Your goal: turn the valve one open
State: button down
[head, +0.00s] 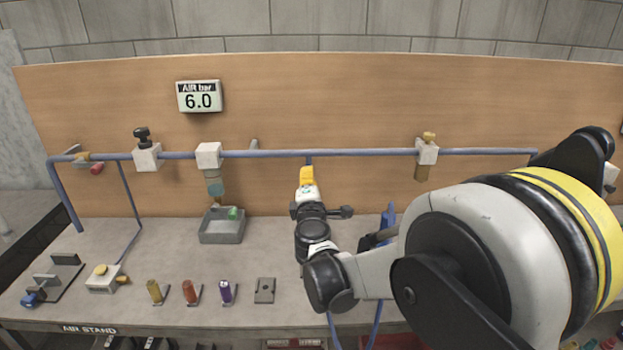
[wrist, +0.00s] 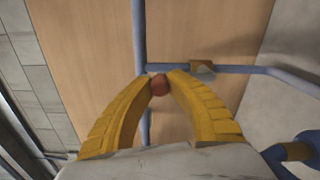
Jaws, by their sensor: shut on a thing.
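My gripper (head: 307,174) is at the blue pipe (head: 360,152) on the wooden back board, by a short branch that drops from the pipe. In the head view my gripper hides the knob and valve body. How far the valve is turned cannot be told.
A gauge reading 6.0 (head: 200,96) hangs on the board. White fittings (head: 147,157) and a brass-topped one (head: 427,152) sit along the pipe. A grey tray (head: 222,228) and several small parts lie on the bench. A brass fitting (wrist: 203,68) is near the fingers.

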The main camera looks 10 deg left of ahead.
jog(key=shift+a, duration=0.1)
dwell(0.3)
jog(key=c, duration=1.2)
grip_release()
jog(key=shift+a, duration=0.1)
jog(key=shift+c, duration=0.2)
jog(key=v, duration=1.2)
